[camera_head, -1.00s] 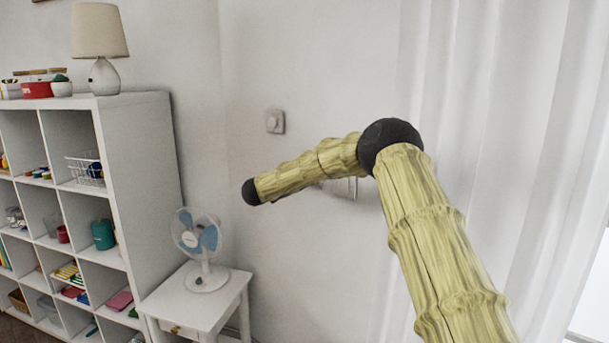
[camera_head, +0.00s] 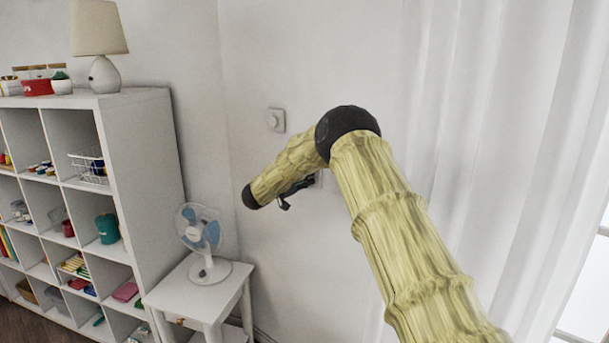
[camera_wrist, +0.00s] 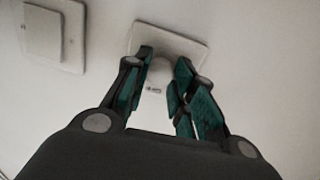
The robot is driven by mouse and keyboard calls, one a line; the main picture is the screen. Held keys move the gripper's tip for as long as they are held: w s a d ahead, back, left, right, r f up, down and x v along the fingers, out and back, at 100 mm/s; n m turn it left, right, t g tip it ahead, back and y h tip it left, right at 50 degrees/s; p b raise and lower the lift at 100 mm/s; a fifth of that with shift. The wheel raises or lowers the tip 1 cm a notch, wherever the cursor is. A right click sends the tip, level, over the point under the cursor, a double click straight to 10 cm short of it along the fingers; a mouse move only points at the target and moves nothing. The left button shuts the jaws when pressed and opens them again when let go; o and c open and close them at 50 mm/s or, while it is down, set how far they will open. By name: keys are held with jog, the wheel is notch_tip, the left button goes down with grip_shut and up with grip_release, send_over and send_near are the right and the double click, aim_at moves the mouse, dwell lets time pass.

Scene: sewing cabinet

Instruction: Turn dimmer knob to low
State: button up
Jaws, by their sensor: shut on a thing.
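The dimmer knob (camera_wrist: 158,72) is a pale round knob on a square white wall plate (camera_wrist: 148,36) in the wrist view. My gripper (camera_wrist: 160,91) has its dark, green-padded fingers on either side of the knob, shut on it. The fingers hide part of the knob and plate, and I cannot read its setting. In the head view my gripper (camera_head: 290,196) shows only partly below the forearm, at the wall. A sliver of a white plate (camera_head: 319,180) shows beside it, and the knob is hidden there.
Another white wall plate (camera_head: 275,119) is up and left of my gripper; it also shows in the wrist view (camera_wrist: 45,32). A small table (camera_head: 190,295) with a fan (camera_head: 207,268) stands below. A white shelf (camera_head: 145,150) is left, a curtain (camera_head: 480,130) right.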

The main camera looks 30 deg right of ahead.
jog(key=shift+f+n+p, duration=0.1)
jog(key=shift+n+p, duration=0.3)
jog(key=shift+n, duration=0.5)
jog(key=shift+f, duration=0.1)
jog(key=o, duration=1.1)
jog(key=shift+c, duration=0.2)
jog(key=v, duration=1.2)
jog(key=shift+w+f, duration=0.1)
